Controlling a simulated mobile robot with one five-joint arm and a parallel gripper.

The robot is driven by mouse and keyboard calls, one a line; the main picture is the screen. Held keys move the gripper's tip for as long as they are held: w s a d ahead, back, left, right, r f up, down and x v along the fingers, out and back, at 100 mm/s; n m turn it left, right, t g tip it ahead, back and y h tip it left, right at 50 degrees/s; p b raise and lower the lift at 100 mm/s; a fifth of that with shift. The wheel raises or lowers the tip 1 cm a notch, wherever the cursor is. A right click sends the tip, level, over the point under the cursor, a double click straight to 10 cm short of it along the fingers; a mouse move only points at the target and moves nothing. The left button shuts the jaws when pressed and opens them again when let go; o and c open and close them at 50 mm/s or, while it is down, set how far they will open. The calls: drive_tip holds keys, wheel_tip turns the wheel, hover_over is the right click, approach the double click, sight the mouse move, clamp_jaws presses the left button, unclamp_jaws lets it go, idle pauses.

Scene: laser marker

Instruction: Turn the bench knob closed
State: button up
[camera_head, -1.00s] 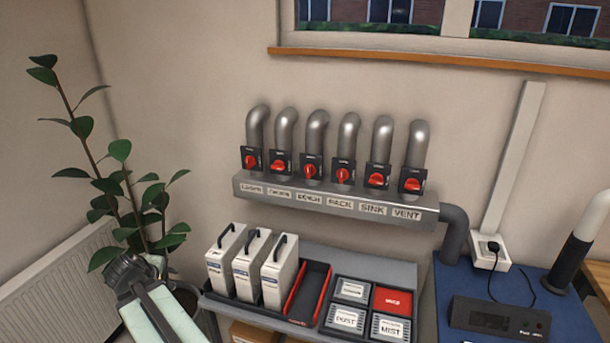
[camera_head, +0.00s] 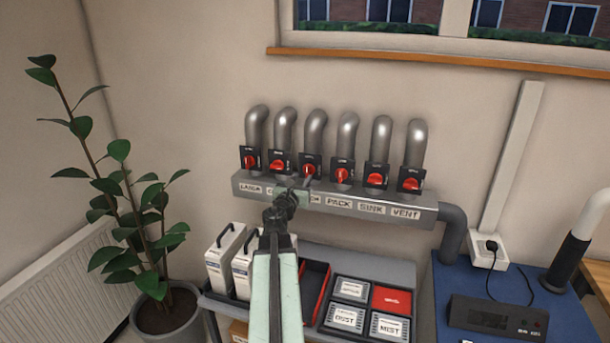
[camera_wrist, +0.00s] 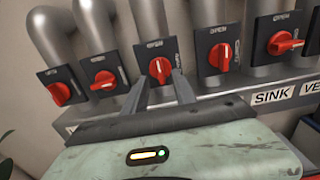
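The bench knob (camera_head: 309,170) is the third red knob from the left on the row of valves, on a black plate. In the wrist view the bench knob (camera_wrist: 160,69) has its handle roughly upright. My gripper (camera_head: 305,182) is in front of the manifold, just below this knob, and hides part of the labels. In the wrist view my gripper (camera_wrist: 160,82) is open, with one finger to each side of the knob's lower part. Whether the fingers touch the knob cannot be told.
The laser knob (camera_head: 249,161) and second knob (camera_head: 279,167) are to the left; the pack knob (camera_head: 342,174), sink knob (camera_head: 375,180) and vent knob (camera_head: 410,184) to the right. Below is a grey shelf (camera_head: 345,257) with boxes. A plant (camera_head: 120,200) stands left.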

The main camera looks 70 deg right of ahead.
sight(308, 173)
drive_tip(key=d, duration=0.5)
drive_tip(key=shift+w, duration=0.2)
clamp_jaws()
drive_tip(key=shift+a, duration=0.1)
drive_tip(key=shift+m, duration=0.3)
drive_tip(key=m, duration=0.3)
drive_tip(key=shift+s+m, duration=0.1)
drive_tip(key=shift+m, duration=0.2)
drive_tip(key=m, duration=0.4)
drive_tip(key=shift+s+m, duration=0.1)
drive_tip(key=shift+m, duration=0.2)
drive_tip(key=m, duration=0.4)
drive_tip(key=shift+f, duration=0.15)
drive_tip(key=shift+m, duration=2.5)
